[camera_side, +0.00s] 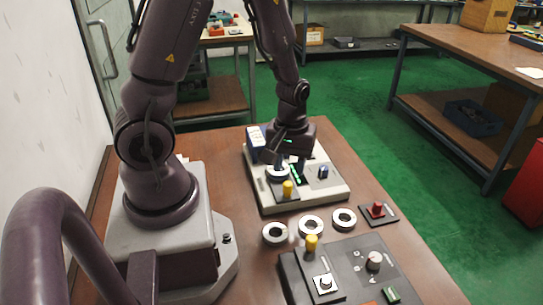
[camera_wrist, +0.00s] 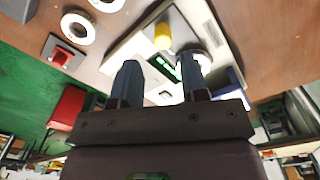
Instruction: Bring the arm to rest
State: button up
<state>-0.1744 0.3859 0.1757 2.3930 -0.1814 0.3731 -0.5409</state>
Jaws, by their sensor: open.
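My gripper (camera_side: 286,163) is over the light grey panel (camera_side: 310,203) at the back of the table. In the wrist view its two fingers (camera_wrist: 162,64) stand apart, with the panel visible between them and no object held. Three pale bearing rings with dark centres lie in a row on the table: left ring (camera_side: 265,236), middle ring (camera_side: 302,229) and right ring (camera_side: 335,221). A further pale round part (camera_side: 277,178) sits on the panel below a finger, partly hidden; I cannot tell whether the finger touches it.
A yellow knob (camera_side: 287,188) and a blue-and-white box (camera_side: 256,142) are close to my gripper. A dark control panel (camera_side: 345,262) stands in front, and a small red-knobbed plate (camera_side: 378,210) lies right of the rings.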

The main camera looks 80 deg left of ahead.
dwell(0.4)
jog(key=s+d+r+m+t, duration=0.2)
jog(key=d+r+m, duration=0.1)
jog(key=r, duration=0.4)
jog(key=s+d+r+m+t, duration=0.1)
jog(key=s+d+r+m, duration=0.1)
jog(key=r+m, duration=0.3)
jog(key=s+d+r+m+t, duration=0.2)
jog(key=d+r+m, duration=0.2)
jog(key=r, duration=0.7)
jog(key=shift+r+t, duration=0.2)
jog(key=shift+t, duration=0.1)
